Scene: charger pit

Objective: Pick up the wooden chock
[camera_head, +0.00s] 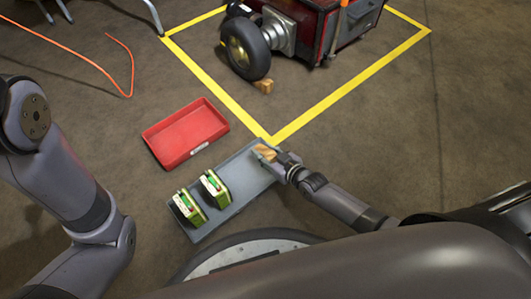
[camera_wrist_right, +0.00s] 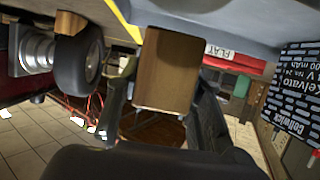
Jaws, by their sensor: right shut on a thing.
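A wooden chock (camera_head: 265,152) is held at the far right end of the grey tray (camera_head: 243,173). My right gripper (camera_head: 276,158) is shut on it. In the right wrist view the chock (camera_wrist_right: 168,72) shows as a brown block between the two dark fingers (camera_wrist_right: 160,112). I cannot tell whether it touches the tray. A second wooden chock (camera_head: 263,86) lies on the floor against the wheel of the red cart; it also shows at the upper left of the wrist view (camera_wrist_right: 70,22). My left arm is at the left, its gripper out of view.
Two green battery packs (camera_head: 189,207) (camera_head: 215,188) stand in the grey tray's near left part. An empty red tray (camera_head: 187,132) lies left of it. The red cart (camera_head: 310,22) stands inside a yellow floor outline (camera_head: 345,91). An orange cable (camera_head: 90,65) lies upper left. The floor at right is clear.

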